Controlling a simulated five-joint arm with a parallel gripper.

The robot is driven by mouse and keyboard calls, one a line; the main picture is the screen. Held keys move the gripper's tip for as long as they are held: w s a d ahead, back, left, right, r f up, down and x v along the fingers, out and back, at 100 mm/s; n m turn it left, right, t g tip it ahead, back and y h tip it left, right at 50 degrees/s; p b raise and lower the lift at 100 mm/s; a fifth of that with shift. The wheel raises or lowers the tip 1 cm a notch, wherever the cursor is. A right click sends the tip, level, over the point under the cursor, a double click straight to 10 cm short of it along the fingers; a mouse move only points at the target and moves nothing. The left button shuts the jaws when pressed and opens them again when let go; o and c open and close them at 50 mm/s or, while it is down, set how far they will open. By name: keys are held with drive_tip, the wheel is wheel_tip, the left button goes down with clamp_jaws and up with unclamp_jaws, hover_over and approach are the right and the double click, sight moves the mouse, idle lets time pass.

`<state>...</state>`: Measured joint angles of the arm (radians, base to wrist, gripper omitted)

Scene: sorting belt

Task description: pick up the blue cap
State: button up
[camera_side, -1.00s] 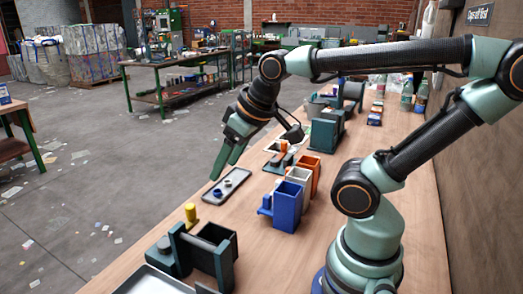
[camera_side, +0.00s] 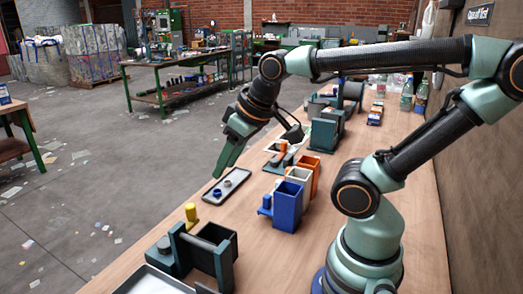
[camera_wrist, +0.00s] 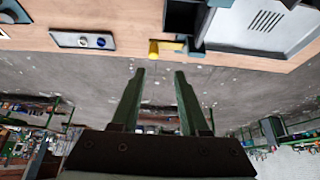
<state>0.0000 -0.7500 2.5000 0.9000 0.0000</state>
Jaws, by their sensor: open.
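The blue cap (camera_side: 217,192) lies on a shallow grey tray (camera_side: 205,197) on the workbench. In the wrist view the blue cap (camera_wrist: 101,42) is at the right part of the tray (camera_wrist: 56,37), beside a pale cap (camera_wrist: 83,43). My gripper (camera_side: 217,175) hangs just above the tray's far-left side in the side view, apart from the cap as far as I can tell. In the wrist view my gripper (camera_wrist: 160,72) has its two fingers spread with nothing between them, pointing past the tray.
A blue bin (camera_side: 288,208), a white bin (camera_side: 299,178) and an orange bin (camera_side: 312,166) stand right of the tray. The bench's left edge runs close to the tray.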

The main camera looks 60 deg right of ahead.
drive_tip(key=n+g, duration=0.6)
drive_tip(key=n, duration=0.7)
hover_over(217, 191)
wheel_tip(217, 191, down, 13)
wheel_tip(217, 191, down, 11)
drive_tip(key=shift+s+f, duration=0.1)
clamp_jaws()
